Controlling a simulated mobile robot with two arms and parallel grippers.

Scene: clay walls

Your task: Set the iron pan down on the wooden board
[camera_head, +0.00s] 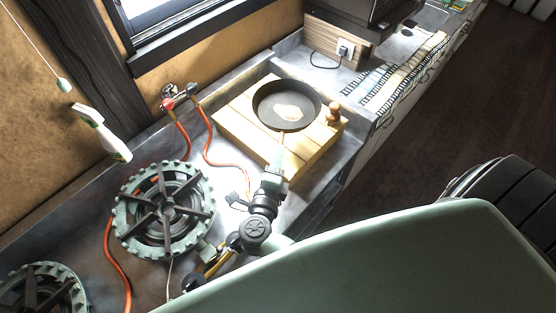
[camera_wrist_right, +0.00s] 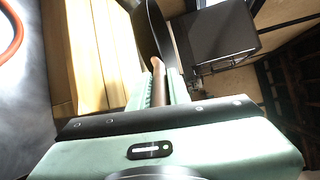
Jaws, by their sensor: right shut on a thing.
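The dark round iron pan (camera_head: 272,112) is over the pale wooden board (camera_head: 232,125) in the head view, with a pale patch inside it. The board is a thick planked block on the grey counter. My right gripper (camera_head: 279,158) is shut on the pan's brown handle, on the near side of the pan. The right wrist view shows the handle (camera_wrist_right: 158,78) between the fingers, the pan (camera_wrist_right: 157,35) nearly edge-on and the board (camera_wrist_right: 88,50) to its left. I cannot tell whether the pan's base touches the board. My left gripper is out of view.
A small wooden knobbed object (camera_head: 334,113) stands at the board's right corner, close to the pan. A green-rimmed gas burner (camera_head: 167,212) is to the left, with red hoses (camera_head: 222,164) between. A dark appliance (camera_head: 352,22) stands behind.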

